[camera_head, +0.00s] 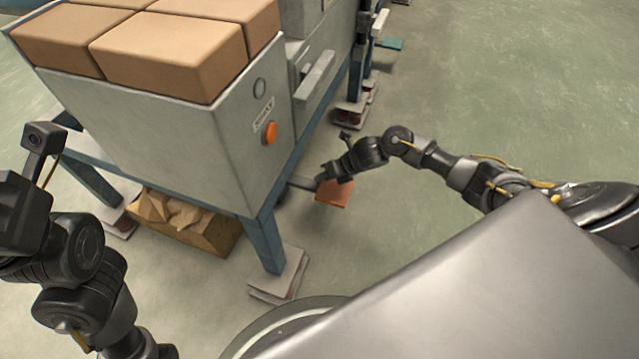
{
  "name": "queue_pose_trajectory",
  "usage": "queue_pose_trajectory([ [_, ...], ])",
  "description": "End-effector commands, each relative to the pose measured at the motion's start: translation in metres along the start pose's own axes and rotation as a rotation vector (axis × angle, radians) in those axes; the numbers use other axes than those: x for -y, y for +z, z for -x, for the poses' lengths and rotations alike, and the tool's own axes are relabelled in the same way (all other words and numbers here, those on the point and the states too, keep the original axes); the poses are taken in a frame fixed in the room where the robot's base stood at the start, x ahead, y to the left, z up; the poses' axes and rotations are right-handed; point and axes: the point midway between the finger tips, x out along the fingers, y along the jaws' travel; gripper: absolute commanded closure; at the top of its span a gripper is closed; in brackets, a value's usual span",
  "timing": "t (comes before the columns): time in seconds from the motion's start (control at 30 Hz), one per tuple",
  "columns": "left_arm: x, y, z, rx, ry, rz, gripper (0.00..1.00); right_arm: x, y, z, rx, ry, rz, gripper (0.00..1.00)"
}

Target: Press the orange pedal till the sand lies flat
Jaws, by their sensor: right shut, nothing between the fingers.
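The orange pedal (334,196) sits low near the floor, right of the machine's front leg, at the end of a grey bar. My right gripper (322,178) is shut and empty, just above the pedal's left part. I cannot tell whether it touches the pedal. My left gripper (18,205) is at the left edge, partly cut off, with its fingers not showing. No loose sand surface is clearly seen; tan block-shaped masses (165,55) fill the top of the grey bin (190,140).
An orange button (270,133) is on the bin's front face. The blue frame leg (265,240) stands on a pale foot plate (278,277). A teal pedal (390,44) is farther back. The floor at right is clear.

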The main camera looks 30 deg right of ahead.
Motion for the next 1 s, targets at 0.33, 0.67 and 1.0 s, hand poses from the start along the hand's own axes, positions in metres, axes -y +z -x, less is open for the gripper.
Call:
queue_pose_trajectory([
  [0.33, -0.0001, 0.0001, 0.0001, 0.000, 0.000, 0.000, 1.00, 0.0001, -0.0001, 0.0001, 0.000, 0.000, 0.000, 1.00],
  [0.67, -0.0001, 0.0003, 0.0002, 0.001, 0.000, 0.000, 1.00, 0.0002, -0.0002, 0.0001, 0.000, 0.000, 0.000, 1.00],
  [1.0, -0.0010, -0.0008, 0.0054, 0.001, 0.000, 0.000, 1.00, 0.0031, -0.0027, -0.0038, 0.000, -0.001, 0.000, 1.00],
])
